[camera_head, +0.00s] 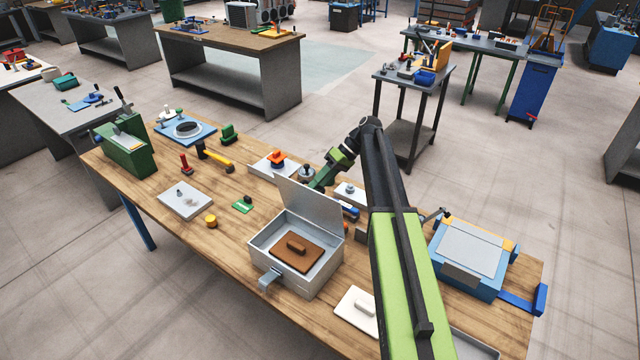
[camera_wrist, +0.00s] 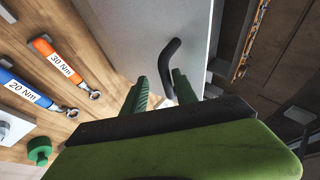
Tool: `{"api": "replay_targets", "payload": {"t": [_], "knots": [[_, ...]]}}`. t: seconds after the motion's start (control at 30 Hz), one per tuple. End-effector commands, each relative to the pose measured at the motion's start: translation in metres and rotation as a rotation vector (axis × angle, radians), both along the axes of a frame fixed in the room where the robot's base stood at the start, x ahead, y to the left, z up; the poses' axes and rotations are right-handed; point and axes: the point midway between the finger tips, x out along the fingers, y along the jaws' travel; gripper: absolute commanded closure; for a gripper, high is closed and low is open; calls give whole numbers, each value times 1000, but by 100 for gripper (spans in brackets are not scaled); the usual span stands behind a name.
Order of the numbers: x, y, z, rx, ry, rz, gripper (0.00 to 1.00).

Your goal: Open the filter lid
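The grey metal filter box (camera_head: 318,268) stands on the wooden bench. Its lid (camera_head: 312,207) stands raised at the back of the box, tilted slightly backward. A brown filter plate with a handle (camera_head: 297,254) shows inside. My gripper (camera_head: 318,181) is behind the lid, partly hidden by it. In the wrist view the lid (camera_wrist: 145,25) is a grey panel with a bent black handle (camera_wrist: 172,52). The green fingers of my gripper (camera_wrist: 163,80) are apart, near the handle's lower end. Contact with the handle cannot be told.
A blue box (camera_head: 468,258) stands to the right and a white block (camera_head: 357,311) in front. An orange wrench (camera_wrist: 58,62) and a blue wrench (camera_wrist: 25,90) lie beside the lid. A green machine (camera_head: 127,150) stands at the bench's left end.

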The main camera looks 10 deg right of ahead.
Motion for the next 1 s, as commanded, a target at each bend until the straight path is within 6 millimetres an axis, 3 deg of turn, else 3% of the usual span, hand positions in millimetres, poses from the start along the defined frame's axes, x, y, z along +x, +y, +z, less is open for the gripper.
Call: {"api": "replay_targets", "payload": {"t": [0.17,0.6,0.8,1.0], "knots": [[2,-11,16,0,0,-1,66],[15,-95,103,0,0,-2,66],[17,-118,121,0,0,-2,66],[17,-124,122,0,-1,-1,66]]}}
